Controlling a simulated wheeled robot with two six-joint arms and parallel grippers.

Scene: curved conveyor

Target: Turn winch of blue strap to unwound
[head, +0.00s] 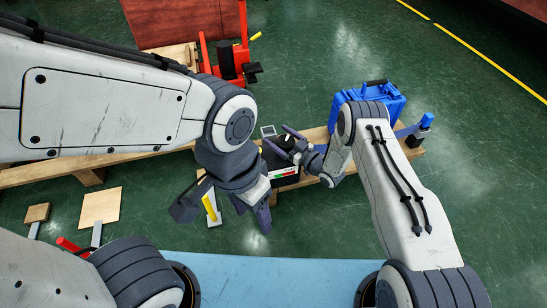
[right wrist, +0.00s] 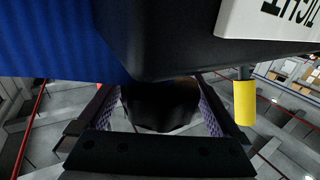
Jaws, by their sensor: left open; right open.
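A blue strap (head: 405,131) lies near the right end of the wooden beam, beside a dark fitting with a blue top (head: 427,119). A black device (head: 284,174) with a light label sits on the beam, partly hidden by my grippers. My right gripper (head: 279,139) is open around or beside its top, fingers pointing left. In the right wrist view a dark rounded part (right wrist: 160,105) shows between the open fingers, with a blue ribbed surface (right wrist: 50,50) close by. Which winch part this is, I cannot tell. My left gripper (head: 252,210) is open, pointing down in front of the device.
A blue case (head: 370,97) stands behind the beam (head: 140,165). A yellow-handled piece (head: 209,207) is close to my left gripper. A red hand truck (head: 232,60) stands at the back. Green floor is clear at the back right.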

